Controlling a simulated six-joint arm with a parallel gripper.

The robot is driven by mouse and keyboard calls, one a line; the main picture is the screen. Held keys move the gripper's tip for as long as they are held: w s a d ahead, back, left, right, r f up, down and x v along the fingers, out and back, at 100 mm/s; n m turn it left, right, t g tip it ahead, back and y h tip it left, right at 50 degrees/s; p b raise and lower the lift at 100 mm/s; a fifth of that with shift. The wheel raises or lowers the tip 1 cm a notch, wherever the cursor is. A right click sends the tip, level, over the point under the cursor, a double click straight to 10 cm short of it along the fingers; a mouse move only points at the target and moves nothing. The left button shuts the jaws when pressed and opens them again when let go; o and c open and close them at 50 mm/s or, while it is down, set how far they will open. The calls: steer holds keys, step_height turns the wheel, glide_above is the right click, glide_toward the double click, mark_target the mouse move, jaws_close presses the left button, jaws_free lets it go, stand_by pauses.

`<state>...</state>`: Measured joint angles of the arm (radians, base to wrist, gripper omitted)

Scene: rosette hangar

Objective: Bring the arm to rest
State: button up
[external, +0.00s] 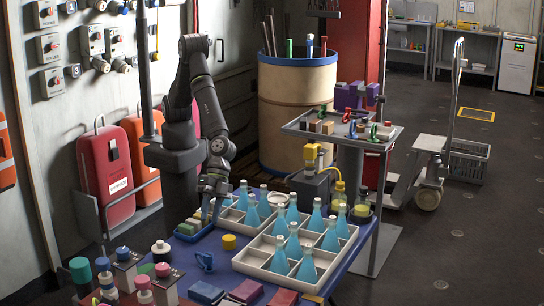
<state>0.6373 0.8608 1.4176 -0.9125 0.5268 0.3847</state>
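My arm stands behind the blue table and bends down toward its back left part. My gripper (211,208) points down at the right end of a small blue tray (186,238) with a sponge-like item in it. A bluish shape shows by the fingertips, and I cannot tell whether it is held or stands behind them. The fingers are too small and dark to tell open from shut.
White divided trays (252,264) hold several blue flasks (307,268) right of my gripper. A yellow cylinder (229,242) and a blue clamp-like piece (204,261) lie nearby. Knobbed boxes (124,264) crowd the front left. A grey side table (342,137) stands at the back right.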

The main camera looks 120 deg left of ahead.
stand_by(0.4)
steer(key=x, duration=1.2)
steer(key=shift+r, duration=0.9)
steer(key=shift+f, duration=0.1)
